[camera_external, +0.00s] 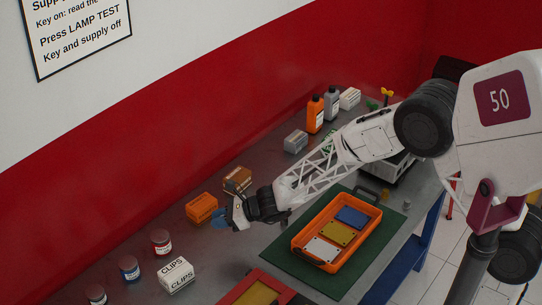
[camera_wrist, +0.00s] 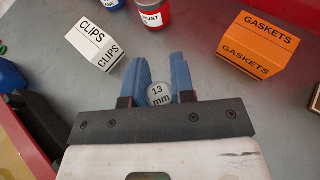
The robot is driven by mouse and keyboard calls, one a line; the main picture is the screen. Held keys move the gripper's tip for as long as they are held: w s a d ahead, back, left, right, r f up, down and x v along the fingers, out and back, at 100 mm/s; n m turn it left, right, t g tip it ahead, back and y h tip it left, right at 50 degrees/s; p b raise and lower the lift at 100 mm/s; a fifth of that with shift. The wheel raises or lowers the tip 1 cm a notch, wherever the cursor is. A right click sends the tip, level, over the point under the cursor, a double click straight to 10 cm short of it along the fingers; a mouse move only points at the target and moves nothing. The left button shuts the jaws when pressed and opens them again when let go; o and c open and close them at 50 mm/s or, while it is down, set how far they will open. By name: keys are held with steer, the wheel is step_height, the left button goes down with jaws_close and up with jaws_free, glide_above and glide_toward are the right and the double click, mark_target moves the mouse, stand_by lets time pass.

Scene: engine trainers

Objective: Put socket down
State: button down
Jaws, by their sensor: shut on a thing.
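My gripper (camera_external: 232,216) is over the grey bench near the orange box. In the wrist view my gripper (camera_wrist: 161,84) has its two blue fingers shut on a round grey socket (camera_wrist: 160,94) marked "13 mm". The socket's top faces the camera between the fingers. Its lower part is hidden, and I cannot tell whether it touches the bench. In the outside view the socket is too small to make out at the fingertips.
The bench (camera_wrist: 204,92) is bare just beyond the fingers. A white CLIPS box (camera_wrist: 96,43), a red-labelled tin (camera_wrist: 152,14) and an orange GASKETS box (camera_wrist: 258,44) stand around this space. An orange tray (camera_external: 319,262) with coloured plates lies on a green mat (camera_external: 283,262).

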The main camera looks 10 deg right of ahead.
steer(key=w+d+m+t, duration=0.2)
steer(key=w+d, duration=2.5)
steer(key=shift+t+h, duration=0.4)
steer(key=shift+f, duration=3.05)
steer(key=shift+a, duration=0.1)
steer(key=shift+f, duration=1.85)
steer(key=shift+f, duration=0.2)
